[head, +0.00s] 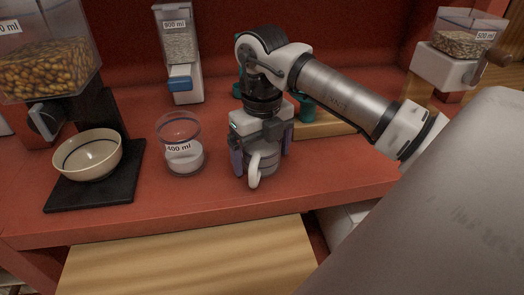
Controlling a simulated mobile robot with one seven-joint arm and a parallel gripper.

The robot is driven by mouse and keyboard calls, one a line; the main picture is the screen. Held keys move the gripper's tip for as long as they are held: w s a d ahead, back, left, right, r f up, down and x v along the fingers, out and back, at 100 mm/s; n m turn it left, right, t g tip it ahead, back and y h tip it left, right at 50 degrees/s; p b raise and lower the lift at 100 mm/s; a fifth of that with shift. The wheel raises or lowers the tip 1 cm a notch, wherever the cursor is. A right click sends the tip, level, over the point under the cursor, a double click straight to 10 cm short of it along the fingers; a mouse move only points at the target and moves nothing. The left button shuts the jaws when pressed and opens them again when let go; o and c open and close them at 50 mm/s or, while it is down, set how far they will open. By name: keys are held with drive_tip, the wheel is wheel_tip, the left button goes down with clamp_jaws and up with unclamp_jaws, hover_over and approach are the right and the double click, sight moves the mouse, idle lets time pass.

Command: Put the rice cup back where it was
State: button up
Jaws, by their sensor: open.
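A small grey cup with a white handle (256,168) stands on the red shelf, directly under my gripper (263,157). My gripper points down and is open, with one purple-grey finger on each side of this cup. The gripper body hides the cup's top and whatever is in it. A clear cup (183,145) with a white label and a pale layer at its bottom stands upright to the left, apart from my gripper. I cannot tell for certain which of the two is the rice cup.
A bowl (88,156) sits on a black stand (95,199) under a nut-filled dispenser (45,45). An 800 ml dispenser of pale grains (180,45) stands behind. Another dispenser (460,45) is at the right. A wooden board (320,124) lies behind my gripper. The shelf's front edge is close.

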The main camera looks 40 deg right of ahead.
wheel_tip(320, 180, up, 12)
drive_tip(key=p, duration=0.7)
drive_tip(key=shift+r, duration=0.1)
